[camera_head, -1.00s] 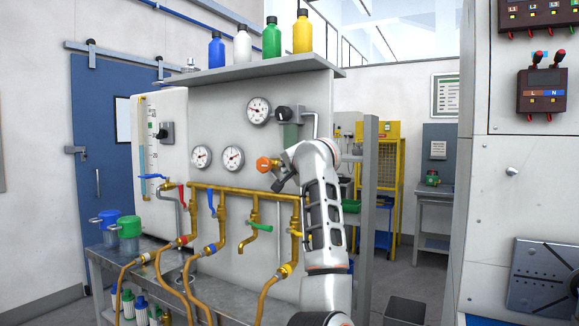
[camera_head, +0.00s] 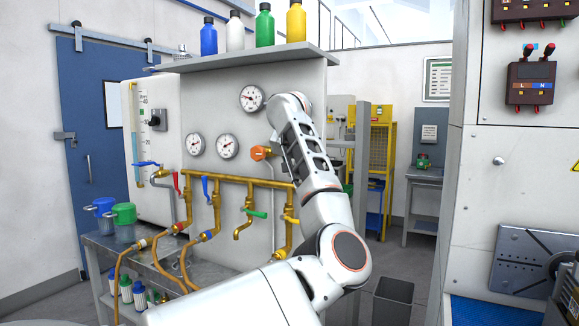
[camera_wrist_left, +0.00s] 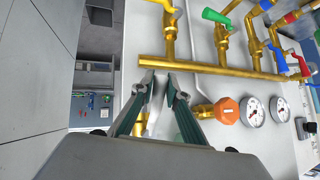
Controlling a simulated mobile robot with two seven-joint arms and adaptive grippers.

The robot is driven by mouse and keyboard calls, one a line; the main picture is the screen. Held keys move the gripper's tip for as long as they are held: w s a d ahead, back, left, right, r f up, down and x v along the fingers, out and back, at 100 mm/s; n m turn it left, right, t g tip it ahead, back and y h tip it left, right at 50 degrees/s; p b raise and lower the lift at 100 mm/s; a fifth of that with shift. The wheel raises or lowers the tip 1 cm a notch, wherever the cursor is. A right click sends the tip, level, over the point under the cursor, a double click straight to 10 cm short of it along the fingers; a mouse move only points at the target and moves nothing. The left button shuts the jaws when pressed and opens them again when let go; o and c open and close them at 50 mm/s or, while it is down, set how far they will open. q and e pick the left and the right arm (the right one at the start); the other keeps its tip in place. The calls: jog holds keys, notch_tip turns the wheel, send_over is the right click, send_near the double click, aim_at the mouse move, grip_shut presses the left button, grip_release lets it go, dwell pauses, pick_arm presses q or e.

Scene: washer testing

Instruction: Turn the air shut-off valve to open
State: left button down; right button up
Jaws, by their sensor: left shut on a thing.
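My left gripper (camera_wrist_left: 161,82) shows in the left wrist view with its fingertips close together, near the end of the brass pipe (camera_wrist_left: 215,69). What lies between the fingertips is unclear. In the head view my arm hides this gripper. An orange knob (camera_head: 261,153) on a brass fitting is on the grey panel beside my arm; it also shows in the wrist view (camera_wrist_left: 227,110), right of the fingers and apart from them. Below the brass pipe are valves with a yellow handle (camera_head: 290,219), a green handle (camera_head: 256,213), a blue handle (camera_head: 205,188) and a red handle (camera_head: 176,181). My right gripper is not in view.
Coloured bottles (camera_head: 265,25) stand on the shelf (camera_head: 240,61) above. A large grey cabinet (camera_head: 480,200) stands at the right.

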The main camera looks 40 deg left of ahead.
pick_arm(q)
jog(key=shift+w+d+n+h+p, duration=0.3)
jog(key=shift+d+n+h, duration=0.2)
jog(key=shift+d+h, duration=0.25)
jog(key=shift+f+t, duration=0.1)
jog(key=shift+t, duration=0.2)
jog(key=c, duration=2)
grip_release()
jog(key=shift+o, duration=0.2)
jog(key=shift+s, duration=0.1)
jog(key=v, duration=1.2)
jog(key=shift+a, duration=0.1)
